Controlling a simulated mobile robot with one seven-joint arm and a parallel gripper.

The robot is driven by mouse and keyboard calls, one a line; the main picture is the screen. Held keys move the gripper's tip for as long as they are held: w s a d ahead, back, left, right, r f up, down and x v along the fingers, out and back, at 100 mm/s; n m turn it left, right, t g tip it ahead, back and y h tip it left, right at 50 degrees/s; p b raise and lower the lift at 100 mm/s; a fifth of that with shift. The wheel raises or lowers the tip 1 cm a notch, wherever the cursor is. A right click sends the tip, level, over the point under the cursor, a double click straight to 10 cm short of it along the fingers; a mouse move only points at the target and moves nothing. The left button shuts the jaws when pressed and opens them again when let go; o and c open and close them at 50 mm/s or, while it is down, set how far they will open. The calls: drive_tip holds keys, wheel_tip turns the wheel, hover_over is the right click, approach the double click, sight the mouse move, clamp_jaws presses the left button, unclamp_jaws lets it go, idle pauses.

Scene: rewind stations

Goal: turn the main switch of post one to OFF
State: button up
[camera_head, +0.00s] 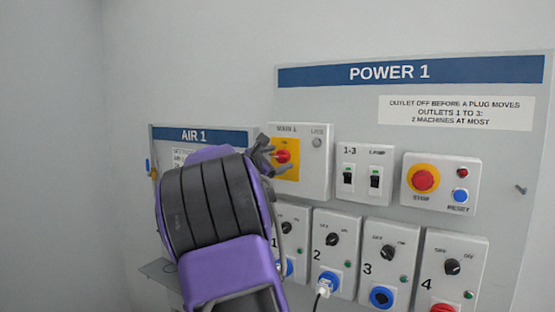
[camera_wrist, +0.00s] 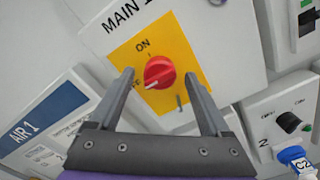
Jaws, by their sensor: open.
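The main switch is a red rotary knob (camera_wrist: 159,72) on a yellow plate (camera_wrist: 186,52) of the box marked MAIN 1; the head view also shows the knob (camera_head: 283,156). ON is printed above it. Its white mark points lower left, towards a second label partly hidden by my left finger, which seems to read OFF. My gripper (camera_wrist: 159,76) is open. Its fingertips flank the knob left and right in the wrist view, with gaps on both sides. I cannot tell how far they are from the plate. In the head view my gripper (camera_head: 270,156) is at the knob's left.
The POWER 1 board (camera_head: 400,73) carries a 1-3 and LAMP switch box (camera_head: 364,172), a STOP button (camera_head: 423,179) and a row of numbered outlets below. A white plug (camera_head: 324,287) sits at outlet 2. The AIR 1 panel (camera_head: 200,136) is at the left, partly behind my arm.

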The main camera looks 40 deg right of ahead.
drive_tip(key=shift+a, duration=0.1)
drive_tip(key=b+v, duration=0.1)
drive_tip(key=v, duration=1.6)
drive_tip(key=shift+b, duration=0.35)
drive_tip(key=shift+s+a, duration=0.1)
